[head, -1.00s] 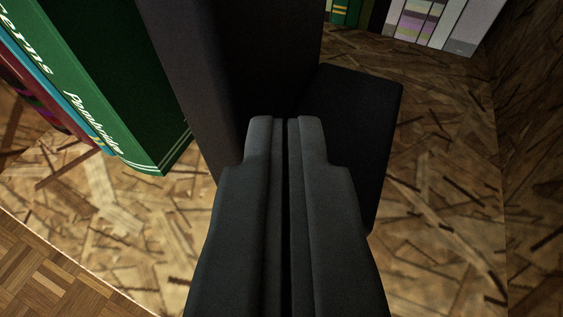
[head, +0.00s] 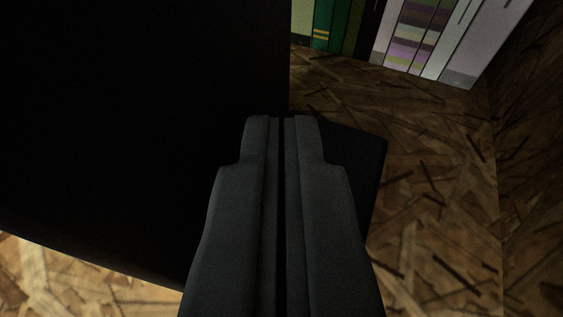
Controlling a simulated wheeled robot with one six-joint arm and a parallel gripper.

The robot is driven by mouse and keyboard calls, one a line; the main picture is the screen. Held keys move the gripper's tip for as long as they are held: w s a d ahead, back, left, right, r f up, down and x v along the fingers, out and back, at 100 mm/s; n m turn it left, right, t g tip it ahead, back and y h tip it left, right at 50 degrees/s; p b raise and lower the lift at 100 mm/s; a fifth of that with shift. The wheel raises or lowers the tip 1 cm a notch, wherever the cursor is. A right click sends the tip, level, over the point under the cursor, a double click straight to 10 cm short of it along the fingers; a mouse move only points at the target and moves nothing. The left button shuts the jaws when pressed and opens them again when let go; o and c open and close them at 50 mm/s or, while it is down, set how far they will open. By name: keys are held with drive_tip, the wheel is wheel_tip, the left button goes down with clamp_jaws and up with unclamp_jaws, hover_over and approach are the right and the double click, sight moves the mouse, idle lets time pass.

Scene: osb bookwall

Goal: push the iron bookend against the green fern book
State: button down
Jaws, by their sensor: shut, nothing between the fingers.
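The iron bookend (head: 140,120) is black. Its upright plate fills the upper left of the head view, very close and dark. Its flat foot (head: 357,165) lies on the board to the right, partly behind my gripper. My gripper (head: 282,120) is shut and empty, pointing forward over the foot with the upright on its left. I cannot tell whether the fingers touch the plate. The green fern book is not visible now; the upright plate covers the side where it stood. Whether the bookend touches the book cannot be seen.
The shelf floor (head: 430,210) is wood-strand board, bare to the right of the foot. A strand-board wall (head: 535,130) rises at the right edge. A row of green, striped and pale books (head: 415,35) stands at the back.

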sight(148, 206)
drive_tip(key=shift+w+a+f, duration=0.15)
drive_tip(key=shift+w+a, duration=0.15)
drive_tip(key=shift+a, duration=0.6)
drive_tip(key=shift+w+a+f, duration=0.1)
drive_tip(key=shift+w+a, duration=0.15)
drive_tip(key=shift+a, duration=0.6)
drive_tip(key=shift+d, duration=0.15)
drive_tip(key=shift+s+d, duration=0.2)
drive_tip(key=s+a, duration=0.3)
drive_tip(key=s, duration=0.7)
drive_tip(key=shift+s+a, duration=0.15)
drive_tip(key=shift+r, duration=0.1)
idle(0.3)
drive_tip(key=s+d+r+t, duration=0.1)
drive_tip(key=s+d+r, duration=0.1)
drive_tip(key=s+r, duration=0.75)
drive_tip(key=s+d+r+t, duration=0.1)
drive_tip(key=s+d+r, duration=0.1)
drive_tip(key=s+r, duration=0.75)
drive_tip(key=s+d+r+m, duration=0.1)
drive_tip(key=s+r, duration=0.4)
drive_tip(key=s, duration=0.6)
drive_tip(key=s+d+r+t, duration=0.1)
drive_tip(key=s+r, duration=0.4)
drive_tip(key=s, duration=0.7)
drive_tip(key=shift+r+m+h, duration=0.25)
drive_tip(key=shift+m+h, duration=0.15)
